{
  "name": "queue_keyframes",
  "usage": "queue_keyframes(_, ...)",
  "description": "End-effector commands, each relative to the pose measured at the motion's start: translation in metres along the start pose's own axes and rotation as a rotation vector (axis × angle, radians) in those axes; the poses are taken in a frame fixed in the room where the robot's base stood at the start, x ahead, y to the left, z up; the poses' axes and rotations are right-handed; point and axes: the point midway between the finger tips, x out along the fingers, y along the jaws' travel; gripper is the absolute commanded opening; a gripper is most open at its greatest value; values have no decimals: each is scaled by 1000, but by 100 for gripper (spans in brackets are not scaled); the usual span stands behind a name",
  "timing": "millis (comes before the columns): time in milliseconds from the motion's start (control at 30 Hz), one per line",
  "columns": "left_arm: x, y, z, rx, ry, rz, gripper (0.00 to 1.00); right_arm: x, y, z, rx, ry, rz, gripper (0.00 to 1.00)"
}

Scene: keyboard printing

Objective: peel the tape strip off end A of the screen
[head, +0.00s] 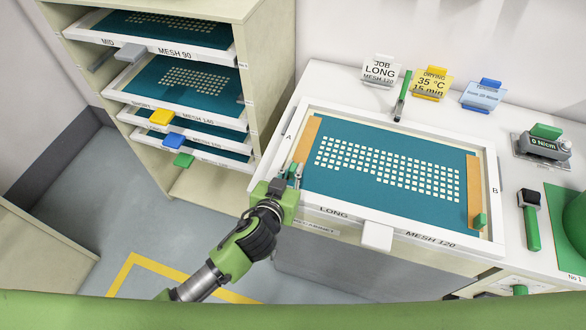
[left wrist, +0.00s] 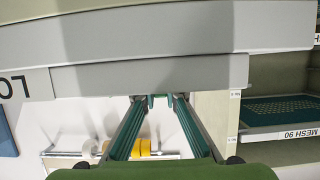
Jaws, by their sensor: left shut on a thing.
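The screen (head: 345,193) lies flat on the white bench, with a white frame, teal mesh and a grid of small openings. End A is at its left and end B at its right. An orange tape strip (head: 307,138) runs along end A and looks flat on the mesh. My left gripper (head: 294,172) is at the near end of this strip, shut on its green tab (left wrist: 158,98); the fingers largely hide the tab. A second tape strip (head: 474,185) lies along end B with a green tab (head: 480,221) at its near end. My right gripper is out of view.
A rack (head: 180,190) with several screens stands at the left. Job and drying cards (head: 380,70), a green-handled tool (head: 403,97), a tension gauge (head: 543,145) and a brush (head: 531,218) are around the screen. A white handle (head: 377,236) juts from the front edge.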

Motion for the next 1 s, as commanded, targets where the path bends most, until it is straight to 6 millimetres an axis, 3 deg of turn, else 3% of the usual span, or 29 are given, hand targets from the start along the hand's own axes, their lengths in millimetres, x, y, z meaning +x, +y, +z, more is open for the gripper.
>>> queue_keyframes(333, -1, 0, -2, 0, 0, -1, 0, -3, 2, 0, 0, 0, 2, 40)
queue_keyframes(1000, -14, 0, -32, -1, -1, 0, 0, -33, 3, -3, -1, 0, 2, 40)
